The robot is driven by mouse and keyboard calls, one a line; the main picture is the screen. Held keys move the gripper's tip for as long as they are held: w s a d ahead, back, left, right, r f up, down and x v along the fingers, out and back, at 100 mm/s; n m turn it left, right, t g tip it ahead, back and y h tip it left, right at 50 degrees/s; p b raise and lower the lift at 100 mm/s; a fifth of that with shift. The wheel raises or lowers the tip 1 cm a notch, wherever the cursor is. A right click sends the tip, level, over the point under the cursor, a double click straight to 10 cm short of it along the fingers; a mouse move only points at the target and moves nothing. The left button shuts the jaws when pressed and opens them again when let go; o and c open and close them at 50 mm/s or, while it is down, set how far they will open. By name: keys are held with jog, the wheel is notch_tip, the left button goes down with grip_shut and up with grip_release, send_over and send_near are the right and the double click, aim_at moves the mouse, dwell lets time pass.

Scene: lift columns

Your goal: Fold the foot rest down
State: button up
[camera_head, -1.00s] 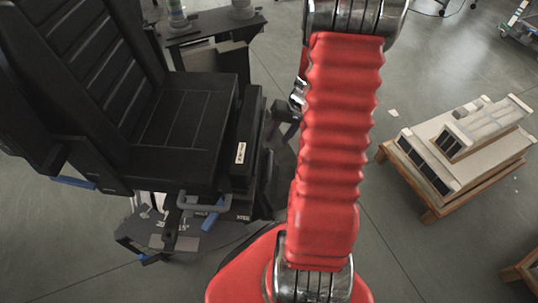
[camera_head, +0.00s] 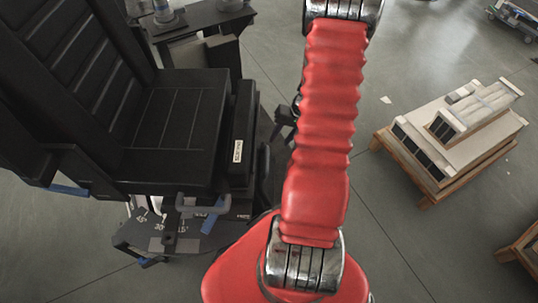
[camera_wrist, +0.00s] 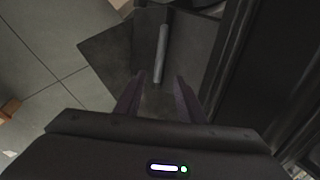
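The black chair's seat (camera_head: 175,125) and ribbed backrest fill the left of the head view. I cannot pick out the foot rest with certainty there. In the wrist view, a dark flat panel (camera_wrist: 112,45) with a grey bar (camera_wrist: 161,55) lies ahead of my gripper (camera_wrist: 158,100); it may be the foot rest. My two fingers are apart, with nothing visible between them; the bar lies beyond their tips. In the head view my gripper (camera_head: 283,118) is beside the seat's right edge, partly hidden by my red arm.
A black side block (camera_head: 240,135) with a white label lines the seat's right side. An angle-marked plate (camera_head: 165,232) and blue handles sit below. A wooden crate (camera_head: 440,150) stands on the right, with open floor between. In the wrist view a dark upright structure (camera_wrist: 245,60) is close on the right.

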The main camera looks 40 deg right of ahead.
aim_at(268, 157)
jog(key=x, duration=1.2)
jog(key=shift+w+a+f, duration=0.15)
jog(key=shift+f, duration=0.15)
grip_shut()
dwell(0.4)
